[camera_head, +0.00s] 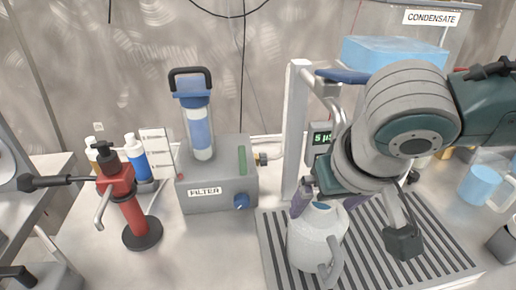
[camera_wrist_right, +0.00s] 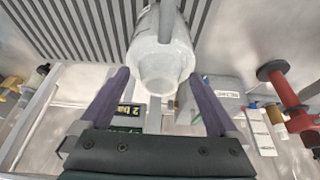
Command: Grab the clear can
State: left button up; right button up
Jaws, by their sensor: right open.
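The clear can (camera_head: 317,240) is a pale, whitish, see-through vessel with a handle on its lower right side. It stands on the slatted drain grate (camera_head: 270,250), near the grate's left side. My right gripper (camera_head: 328,203) is over the can's top, pointing down, with its purple fingers apart. In the right wrist view the can (camera_wrist_right: 163,62) shows between and just beyond the open fingers of the gripper (camera_wrist_right: 160,80). A gap shows on each side, and the can does not look gripped. My arm hides part of the area behind the can. My left gripper is not in view.
A grey filter box (camera_head: 215,190) with a blue cartridge stands left of the grate. A red pump (camera_head: 130,205) is further left. A white post (camera_head: 297,130) and display (camera_head: 320,138) stand behind the can. A blue mug (camera_head: 480,185) is at right.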

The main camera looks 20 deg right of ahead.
jog(key=shift+c, duration=0.3)
grip_shut()
dwell(0.6)
